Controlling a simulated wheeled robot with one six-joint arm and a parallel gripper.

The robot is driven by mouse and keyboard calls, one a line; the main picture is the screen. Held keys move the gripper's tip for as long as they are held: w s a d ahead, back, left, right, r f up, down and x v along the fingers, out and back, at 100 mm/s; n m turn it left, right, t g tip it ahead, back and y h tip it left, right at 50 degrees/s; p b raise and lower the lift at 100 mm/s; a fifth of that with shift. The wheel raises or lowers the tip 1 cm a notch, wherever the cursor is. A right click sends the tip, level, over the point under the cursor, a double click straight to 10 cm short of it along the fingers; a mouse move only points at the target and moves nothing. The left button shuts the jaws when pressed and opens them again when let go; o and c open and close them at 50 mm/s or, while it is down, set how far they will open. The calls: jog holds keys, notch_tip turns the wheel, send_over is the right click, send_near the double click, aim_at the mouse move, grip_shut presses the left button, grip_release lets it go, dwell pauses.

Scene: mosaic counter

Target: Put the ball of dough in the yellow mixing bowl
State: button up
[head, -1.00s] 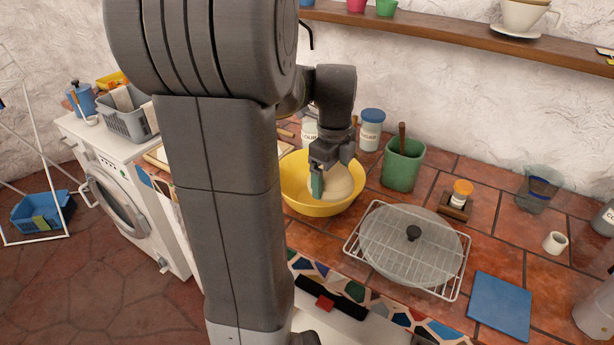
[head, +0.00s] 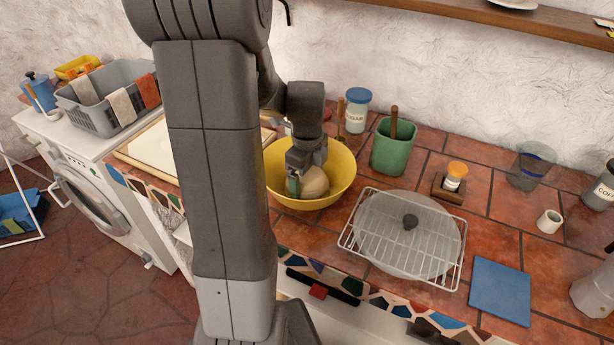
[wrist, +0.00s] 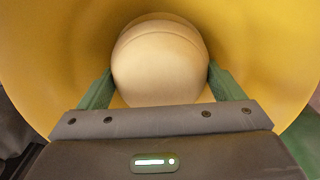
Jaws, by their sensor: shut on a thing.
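The ball of dough (head: 315,183) is pale and round. It also shows in the wrist view (wrist: 160,62), between the two green fingers of my gripper (wrist: 160,88). My gripper (head: 301,186) is shut on the dough and points down into the yellow mixing bowl (head: 343,172). The bowl wall surrounds the dough in the wrist view (wrist: 50,60). The dough sits low inside the bowl, below the rim. Whether it touches the bowl's bottom cannot be told.
A green pot (head: 394,148) and a sugar jar (head: 357,111) stand behind and right of the bowl. A wire rack (head: 352,236) with a glass lid (head: 388,240) lies in front right. A blue board (head: 500,291) lies further right. A grey basket (head: 95,112) is on the washing machine at left.

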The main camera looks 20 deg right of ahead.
jog(key=shift+f, duration=0.2)
jog(key=shift+f, duration=0.2)
jog(key=o, duration=1)
notch_tip(320, 180, up, 12)
jog(key=shift+r, duration=0.2)
